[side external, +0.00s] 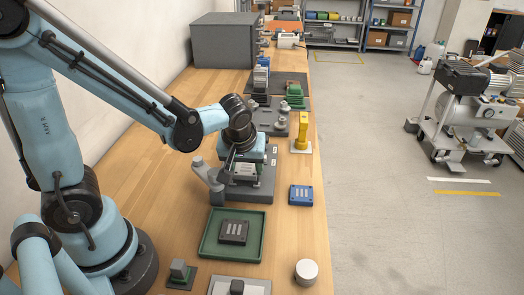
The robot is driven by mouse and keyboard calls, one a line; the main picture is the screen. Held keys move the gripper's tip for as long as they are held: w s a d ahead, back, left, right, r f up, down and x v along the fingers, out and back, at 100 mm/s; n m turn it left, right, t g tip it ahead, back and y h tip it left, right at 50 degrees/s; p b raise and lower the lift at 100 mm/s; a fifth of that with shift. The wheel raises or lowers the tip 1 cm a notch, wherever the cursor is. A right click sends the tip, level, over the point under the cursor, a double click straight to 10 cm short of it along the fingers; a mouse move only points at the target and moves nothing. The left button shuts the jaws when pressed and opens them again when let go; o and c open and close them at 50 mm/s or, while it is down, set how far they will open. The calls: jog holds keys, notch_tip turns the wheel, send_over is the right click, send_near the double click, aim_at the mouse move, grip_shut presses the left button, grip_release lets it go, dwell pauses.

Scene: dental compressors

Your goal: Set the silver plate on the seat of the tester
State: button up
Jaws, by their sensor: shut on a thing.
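My gripper (240,158) points down over the tester (262,189), a grey block with a lever-like grey part on its left side. It is shut on the silver plate (243,169), a small light piece with slots. The plate is at or just above the tester's top. I cannot tell whether it touches the seat, as the gripper and the plate hide most of it.
A green tray (257,254) holding a dark slotted plate (234,232) is in front of the tester. A blue plate (301,195) and a yellow post (301,131) are to the right. A white cylinder (306,272) stands near the table's right edge.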

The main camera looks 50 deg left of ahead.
jog(key=shift+f, duration=0.7)
dwell(1.4)
jog(key=o, duration=1.4)
jog(key=shift+r, duration=0.15)
jog(key=shift+r, duration=3.4)
jog(key=shift+s+d+r+m+t+h, duration=0.5)
jog(key=shift+s+m+t, duration=0.2)
jog(key=shift+m, duration=0.8)
jog(key=shift+s+d+r+m+t+h, duration=0.4)
jog(key=shift+s+r+m+t+h, duration=0.25)
jog(key=shift+m, duration=0.85)
jog(key=shift+s+d+r+m+t+h, duration=0.45)
jog(key=shift+s+m+t, duration=0.25)
jog(key=shift+m, duration=0.8)
